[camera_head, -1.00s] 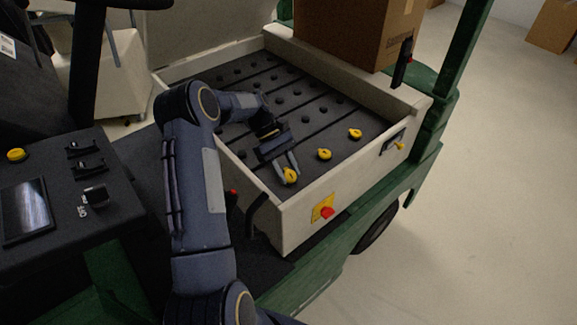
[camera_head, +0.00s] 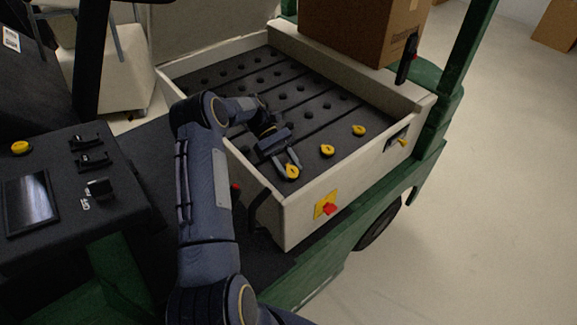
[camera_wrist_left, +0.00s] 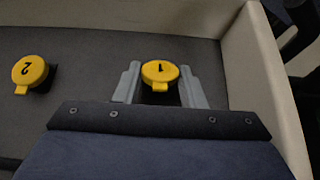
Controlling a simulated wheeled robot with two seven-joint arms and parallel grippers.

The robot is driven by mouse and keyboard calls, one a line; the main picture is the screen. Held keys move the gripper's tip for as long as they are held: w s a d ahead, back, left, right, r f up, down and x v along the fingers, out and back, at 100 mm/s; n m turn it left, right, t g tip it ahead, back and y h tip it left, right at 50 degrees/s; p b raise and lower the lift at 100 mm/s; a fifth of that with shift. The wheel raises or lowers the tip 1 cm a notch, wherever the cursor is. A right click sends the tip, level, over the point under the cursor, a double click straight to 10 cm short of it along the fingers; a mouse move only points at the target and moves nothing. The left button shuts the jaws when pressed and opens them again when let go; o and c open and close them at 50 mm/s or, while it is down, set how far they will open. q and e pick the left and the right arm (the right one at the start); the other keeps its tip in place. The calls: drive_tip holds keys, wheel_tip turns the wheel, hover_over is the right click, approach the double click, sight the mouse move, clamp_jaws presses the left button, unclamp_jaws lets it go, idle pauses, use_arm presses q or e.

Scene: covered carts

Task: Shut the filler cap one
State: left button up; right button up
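Filler cap one (camera_head: 292,172) is a yellow round cap at the near corner of the dark battery top. In the left wrist view the cap (camera_wrist_left: 160,72) shows a black "1", upside down, with a dark part just below it. My left gripper (camera_head: 288,161) is open, its fingers pointing at the cap. In the left wrist view the left gripper (camera_wrist_left: 159,85) has one finger on each side of the cap, with narrow gaps. I cannot tell whether the cap is fully seated. My right gripper is not in view.
Yellow cap two (camera_wrist_left: 30,71) sits beside cap one, and a third yellow cap (camera_head: 359,130) lies farther along. The pale tray wall (camera_head: 310,205) runs close by, with a red knob (camera_head: 330,209) outside. A cardboard box (camera_head: 362,30) stands behind.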

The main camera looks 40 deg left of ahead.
use_arm(q)
drive_tip(key=o, duration=0.4)
drive_tip(key=b+v, duration=0.1)
drive_tip(key=v, duration=0.3)
drive_tip(key=shift+w+a, duration=0.15)
drive_tip(key=shift+a, duration=0.05)
drive_tip(key=shift+w+a+r+p, duration=0.2)
drive_tip(key=shift+a+r+p, duration=0.6)
drive_tip(key=shift+r, duration=0.1)
drive_tip(key=shift+w+a+r+p, duration=0.1)
drive_tip(key=shift+a+p, duration=0.2)
drive_tip(key=shift+a, duration=0.3)
